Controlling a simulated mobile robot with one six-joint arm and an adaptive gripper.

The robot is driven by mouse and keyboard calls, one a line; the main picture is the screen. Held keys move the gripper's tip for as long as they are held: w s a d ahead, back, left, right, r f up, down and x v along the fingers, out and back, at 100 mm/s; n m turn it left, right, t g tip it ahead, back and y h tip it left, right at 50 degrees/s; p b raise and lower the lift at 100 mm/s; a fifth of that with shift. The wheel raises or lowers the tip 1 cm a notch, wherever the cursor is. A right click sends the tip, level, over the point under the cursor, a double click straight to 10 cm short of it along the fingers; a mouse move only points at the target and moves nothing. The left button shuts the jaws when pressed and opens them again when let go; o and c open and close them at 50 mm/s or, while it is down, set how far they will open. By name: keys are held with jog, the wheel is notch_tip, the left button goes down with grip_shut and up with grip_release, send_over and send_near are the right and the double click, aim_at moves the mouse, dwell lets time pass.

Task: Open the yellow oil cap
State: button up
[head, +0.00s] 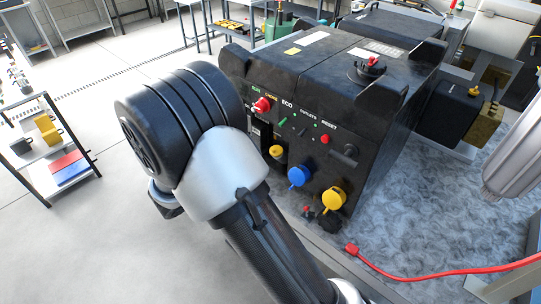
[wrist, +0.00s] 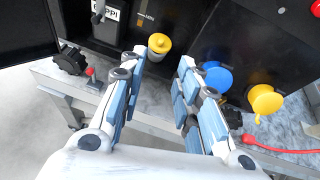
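The yellow oil cap (wrist: 159,42) is a small round knob low on the front of the black generator. It lies just beyond my gripper (wrist: 163,60), between the lines of the two fingers and nearer the left fingertip. My gripper is open, with nothing between its blue-padded fingers. I see no contact with the cap. In the head view the oil cap (head: 276,151) shows just right of my arm, which hides my gripper.
Right of the oil cap are a blue outlet cover (head: 298,176) and a larger yellow outlet cover (head: 333,198). A red switch (head: 261,105) is above. A red cable (head: 430,277) runs along the bench. A small red-topped lever (wrist: 92,78) stands below left of the cap.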

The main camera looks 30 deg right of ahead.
aim_at(273, 150)
jog(key=b+x, duration=0.3)
jog(key=x, duration=0.9)
jog(key=shift+d+f, duration=0.1)
jog(key=shift+d, duration=0.1)
jog(key=shift+c, duration=0.5)
